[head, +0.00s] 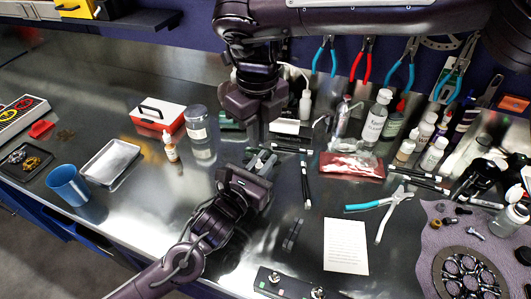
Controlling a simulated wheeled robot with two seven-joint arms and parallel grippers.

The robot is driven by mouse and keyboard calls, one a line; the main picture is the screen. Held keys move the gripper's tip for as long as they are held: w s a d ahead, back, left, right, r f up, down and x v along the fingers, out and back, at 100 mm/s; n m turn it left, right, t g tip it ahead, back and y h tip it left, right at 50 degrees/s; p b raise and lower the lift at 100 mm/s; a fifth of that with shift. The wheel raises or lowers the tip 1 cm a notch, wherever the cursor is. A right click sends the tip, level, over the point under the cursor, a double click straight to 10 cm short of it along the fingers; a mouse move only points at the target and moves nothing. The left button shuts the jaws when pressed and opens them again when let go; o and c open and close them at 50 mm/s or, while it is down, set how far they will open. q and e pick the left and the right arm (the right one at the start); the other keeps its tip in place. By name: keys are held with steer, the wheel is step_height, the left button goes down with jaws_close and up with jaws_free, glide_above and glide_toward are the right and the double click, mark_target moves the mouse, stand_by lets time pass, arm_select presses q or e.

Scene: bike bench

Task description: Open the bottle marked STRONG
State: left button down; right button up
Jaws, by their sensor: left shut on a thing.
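A small dropper bottle with an orange label (170,148) stands left of centre, in front of a clear jar (197,124). I cannot read STRONG on any label. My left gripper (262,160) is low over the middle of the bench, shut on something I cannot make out. My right gripper (257,128) points down just behind it; its fingertips are unclear.
A red and white box (158,116), metal tray (110,161) and blue cup (68,185) are at left. Blue-handled pliers (381,203), a paper sheet (345,246) and a red packet (352,166) lie right of my grippers. A purple mat (440,222) carries parts.

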mark_target(261, 164)
steer(key=m, duration=0.3)
steer(key=shift+s+r, duration=0.1)
steer(key=shift+s, duration=0.1)
steer(key=d+r+m+t+y, duration=0.1)
steer(key=d+r+m, duration=0.1)
steer(key=m, duration=1.2)
steer(key=d+r+m+y, duration=0.1)
steer(key=r+m+y, duration=0.15)
steer(key=m, duration=1.05)
steer(key=shift+m+h, duration=0.25)
steer(key=shift+m, duration=0.15)
steer(key=x, duration=1.1)
steer(key=shift+s+d+f, duration=0.1)
steer(key=shift+s+f, duration=0.1)
steer(key=shift+s, duration=0.05)
jaws_close()
